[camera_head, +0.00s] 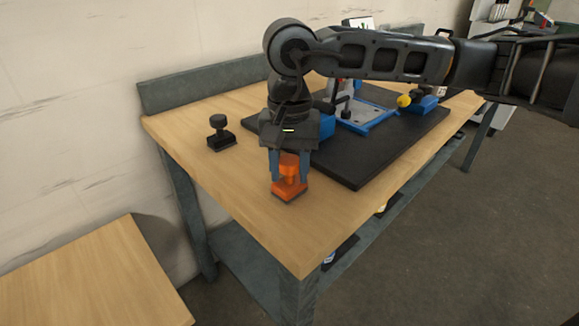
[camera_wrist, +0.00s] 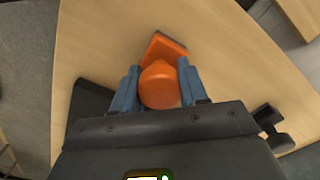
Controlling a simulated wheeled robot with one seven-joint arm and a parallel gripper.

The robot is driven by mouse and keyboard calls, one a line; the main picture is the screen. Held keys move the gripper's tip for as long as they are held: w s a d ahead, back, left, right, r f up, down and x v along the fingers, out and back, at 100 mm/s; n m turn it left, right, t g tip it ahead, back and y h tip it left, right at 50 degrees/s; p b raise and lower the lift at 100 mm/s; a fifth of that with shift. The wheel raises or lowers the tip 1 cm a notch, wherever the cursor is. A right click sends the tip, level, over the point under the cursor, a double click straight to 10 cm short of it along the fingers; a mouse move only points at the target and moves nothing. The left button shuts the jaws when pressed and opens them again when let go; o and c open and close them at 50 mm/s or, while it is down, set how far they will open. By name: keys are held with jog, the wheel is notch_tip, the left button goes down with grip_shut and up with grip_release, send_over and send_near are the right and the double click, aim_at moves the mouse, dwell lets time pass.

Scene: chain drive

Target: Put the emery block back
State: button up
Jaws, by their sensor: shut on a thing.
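An orange block with a round knob and a dark underside, which looks like the emery block (camera_head: 290,190), is at the near part of the wooden workbench (camera_head: 240,190). My gripper (camera_head: 289,168) points down over it, with its blue fingers on either side of the knob. In the wrist view, the orange block (camera_wrist: 165,47) shows beyond the knob, and my gripper (camera_wrist: 158,88) is shut on the knob. I cannot tell whether the block's base touches the bench top.
A black block with a knob (camera_head: 220,133) stands on the bench to the left. A black mat (camera_head: 375,160) with a blue and grey fixture (camera_head: 365,115) lies to the right. Another wooden table (camera_head: 90,280) is at the lower left. The bench's front corner is clear.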

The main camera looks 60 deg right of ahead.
aim_at(289, 159)
jog(key=o, duration=1.2)
notch_tip(289, 159, up, 12)
jog(key=shift+r, duration=0.1)
